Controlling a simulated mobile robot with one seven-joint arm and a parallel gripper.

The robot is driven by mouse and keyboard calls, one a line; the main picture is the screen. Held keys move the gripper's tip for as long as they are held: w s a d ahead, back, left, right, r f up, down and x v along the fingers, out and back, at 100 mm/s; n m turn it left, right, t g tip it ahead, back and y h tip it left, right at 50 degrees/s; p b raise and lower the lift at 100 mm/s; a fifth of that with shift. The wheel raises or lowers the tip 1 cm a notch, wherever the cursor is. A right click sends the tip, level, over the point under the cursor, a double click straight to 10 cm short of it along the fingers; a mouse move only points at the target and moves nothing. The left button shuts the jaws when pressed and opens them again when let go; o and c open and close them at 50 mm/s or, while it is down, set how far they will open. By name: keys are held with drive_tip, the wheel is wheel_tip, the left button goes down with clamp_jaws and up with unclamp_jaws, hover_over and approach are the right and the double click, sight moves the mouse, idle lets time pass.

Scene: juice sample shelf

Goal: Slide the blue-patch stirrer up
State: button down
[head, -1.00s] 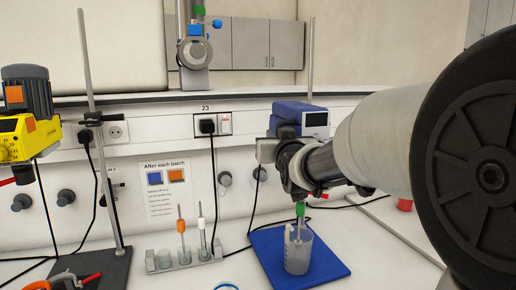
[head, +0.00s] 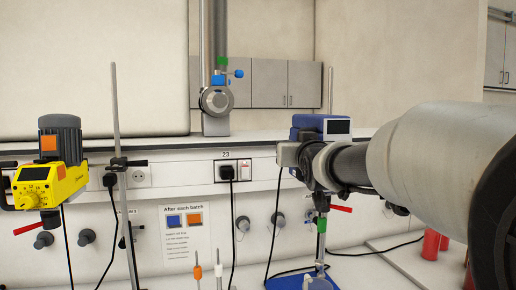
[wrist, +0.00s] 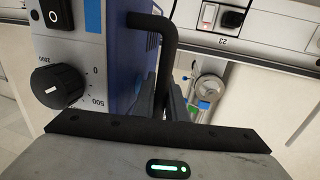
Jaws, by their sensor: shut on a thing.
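The blue-patch stirrer (head: 322,128) is a blue and grey box with a dark display, on the right in the head view. It fills the left of the wrist view (wrist: 115,70), where its bright blue patch, black switch and speed knob show. A black bent handle (wrist: 163,55) sticks out from it. My gripper (wrist: 175,102) is shut on this handle; the fingertips are partly hidden by it. In the head view my arm's end covers the stirrer's lower part. A shaft with a green collar (head: 321,225) hangs below, above a beaker (head: 318,284) cut by the bottom edge.
A yellow stirrer (head: 50,175) with an orange patch is clamped to a stand rod (head: 122,190) on the left. A sign (head: 187,233) with blue and orange squares hangs on the wall panel. Red bottles (head: 431,244) stand on the right. A shelf edge runs behind the stirrer.

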drive_tip(key=shift+r, duration=0.55)
drive_tip(key=c, duration=2.2)
unclamp_jaws()
drive_tip(key=shift+o, duration=0.6)
drive_tip(key=shift+f, duration=0.2)
drive_tip(key=s+b, duration=0.1)
drive_tip(key=s, duration=1.6)
drive_tip(key=shift+s+b, duration=0.2)
drive_tip(key=shift+b, duration=0.2)
drive_tip(key=s+f+g+p, duration=0.7)
drive_tip(key=s+f+g, duration=0.5)
drive_tip(key=s+f, duration=0.7)
wheel_tip(320, 180, down, 3)
drive_tip(key=shift+r, duration=0.1)
